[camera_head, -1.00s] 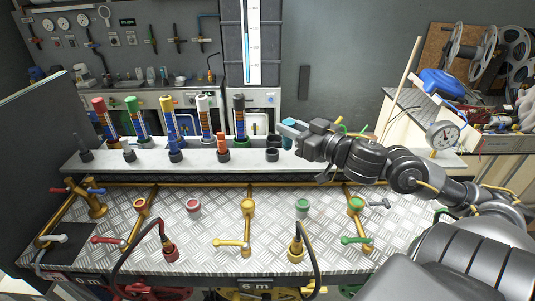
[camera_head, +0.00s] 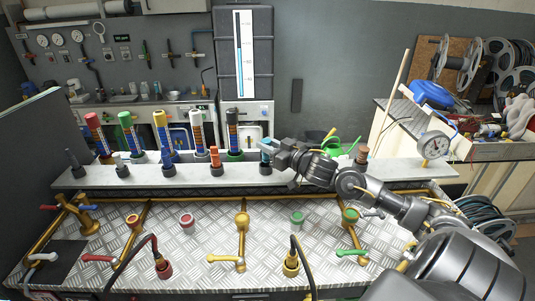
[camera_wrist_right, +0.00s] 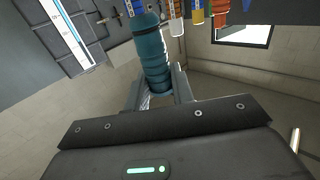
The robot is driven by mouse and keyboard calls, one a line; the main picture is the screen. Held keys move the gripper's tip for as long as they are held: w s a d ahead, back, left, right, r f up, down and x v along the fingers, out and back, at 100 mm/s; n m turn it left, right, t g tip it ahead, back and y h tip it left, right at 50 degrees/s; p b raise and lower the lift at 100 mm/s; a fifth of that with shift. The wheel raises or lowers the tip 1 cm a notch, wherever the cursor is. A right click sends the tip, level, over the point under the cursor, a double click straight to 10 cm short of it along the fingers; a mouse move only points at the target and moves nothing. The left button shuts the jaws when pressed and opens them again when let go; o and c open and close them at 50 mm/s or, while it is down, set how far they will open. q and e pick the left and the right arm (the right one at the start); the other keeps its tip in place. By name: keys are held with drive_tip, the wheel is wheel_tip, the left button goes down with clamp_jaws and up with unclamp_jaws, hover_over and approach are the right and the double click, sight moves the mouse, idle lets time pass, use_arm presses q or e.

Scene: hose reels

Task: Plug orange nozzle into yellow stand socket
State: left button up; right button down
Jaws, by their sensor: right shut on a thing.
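The orange nozzle (camera_head: 215,155) stands upright in a dark holder on the pale shelf (camera_head: 320,175), left of my right gripper. A yellow socket (camera_head: 242,221) on a stand rises from the middle of the tread-plate deck and looks empty. My right gripper (camera_head: 270,150) is shut on a teal nozzle (camera_head: 265,147), not the orange one. The teal nozzle also fills the space between the fingers in the right wrist view (camera_wrist_right: 153,60). It is right over a dark holder (camera_head: 266,167) on the shelf; I cannot tell whether it is fully seated. My left gripper is not in view.
Several dark and coloured nozzles line the shelf, with tall red, green, yellow, white and black posts behind. The deck (camera_head: 205,255) carries a red socket (camera_head: 187,220), a green socket (camera_head: 297,217), valve handles and hoses. A gauge (camera_head: 436,146) stands at the right.

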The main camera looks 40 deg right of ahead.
drive_tip(key=shift+w+f, duration=0.35)
drive_tip(key=shift+f, duration=0.3)
wheel_tip(320, 180, down, 2)
drive_tip(key=shift+f+p, duration=0.15)
drive_tip(key=shift+p, duration=0.55)
drive_tip(key=shift+d+f, duration=0.1)
drive_tip(key=shift+f, duration=0.05)
drive_tip(key=shift+f, duration=0.1)
drive_tip(key=c, duration=1.2)
unclamp_jaws()
drive_tip(key=shift+s, duration=0.15)
drive_tip(key=shift+s+d+b, duration=0.25)
drive_tip(key=shift+s+b, duration=0.1)
drive_tip(key=shift+s, duration=1.6)
drive_tip(key=shift+s+d+b, duration=0.3)
drive_tip(key=shift+s+b, duration=0.05)
drive_tip(key=shift+s, duration=1.6)
drive_tip(key=shift+s+d+b, duration=0.25)
drive_tip(key=shift+s+b, duration=0.1)
drive_tip(key=shift+s, duration=1.6)
